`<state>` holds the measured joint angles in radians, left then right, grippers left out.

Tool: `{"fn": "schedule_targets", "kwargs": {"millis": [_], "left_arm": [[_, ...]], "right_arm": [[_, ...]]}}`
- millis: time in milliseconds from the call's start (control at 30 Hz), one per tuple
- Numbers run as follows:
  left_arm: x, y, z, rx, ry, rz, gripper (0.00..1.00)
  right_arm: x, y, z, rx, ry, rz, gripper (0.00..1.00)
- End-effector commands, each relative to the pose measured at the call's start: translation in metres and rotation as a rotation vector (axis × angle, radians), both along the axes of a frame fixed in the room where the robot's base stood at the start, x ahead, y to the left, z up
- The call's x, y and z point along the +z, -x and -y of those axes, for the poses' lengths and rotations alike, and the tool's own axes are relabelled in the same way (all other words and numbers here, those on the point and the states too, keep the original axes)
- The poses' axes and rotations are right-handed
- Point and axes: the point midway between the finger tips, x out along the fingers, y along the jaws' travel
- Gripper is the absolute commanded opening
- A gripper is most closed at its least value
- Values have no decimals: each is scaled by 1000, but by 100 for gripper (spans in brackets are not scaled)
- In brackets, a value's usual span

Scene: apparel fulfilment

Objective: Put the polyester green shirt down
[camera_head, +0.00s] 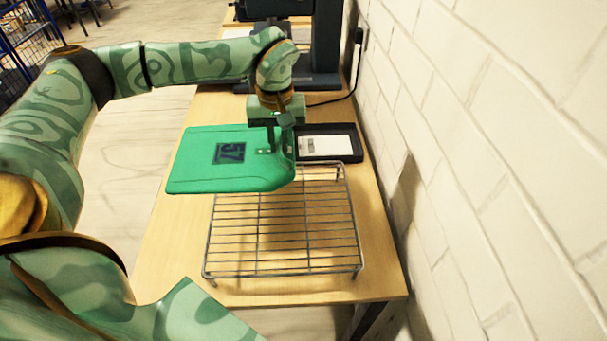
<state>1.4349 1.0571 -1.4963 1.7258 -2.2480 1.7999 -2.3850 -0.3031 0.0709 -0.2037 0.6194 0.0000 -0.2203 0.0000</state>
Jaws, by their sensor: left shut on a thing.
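The green shirt (205,172) looks like a flat, folded green panel with a dark square print marked 57. My left gripper (280,148) is shut on its right edge and holds it roughly level. The shirt appears above the far left part of a wire rack (283,236) on the wooden table, with a shadow on the table below. Whether any part of it touches the rack is hard to tell. My right gripper is not in view.
A black tray (351,155) with a white item inside sits behind the rack. A dark machine (325,45) stands at the table's far end. A white brick wall (490,150) runs along the right side. The rack's wires are bare.

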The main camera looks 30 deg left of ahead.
Motion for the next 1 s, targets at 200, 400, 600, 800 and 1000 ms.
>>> {"fn": "schedule_targets", "kwargs": {"millis": [200,400,600,800,1000], "left_arm": [[-32,-4,67,-10,2,-3,0],[-70,-6,100,-4,1,-3,0],[-82,-7,112,-3,0,0,0],[-111,-6,119,-1,0,-5,0],[-121,-7,119,-3,-1,1,0]], "right_arm": [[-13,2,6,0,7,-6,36],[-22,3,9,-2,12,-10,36],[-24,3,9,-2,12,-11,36],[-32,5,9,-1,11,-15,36],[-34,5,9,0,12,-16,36]]}}
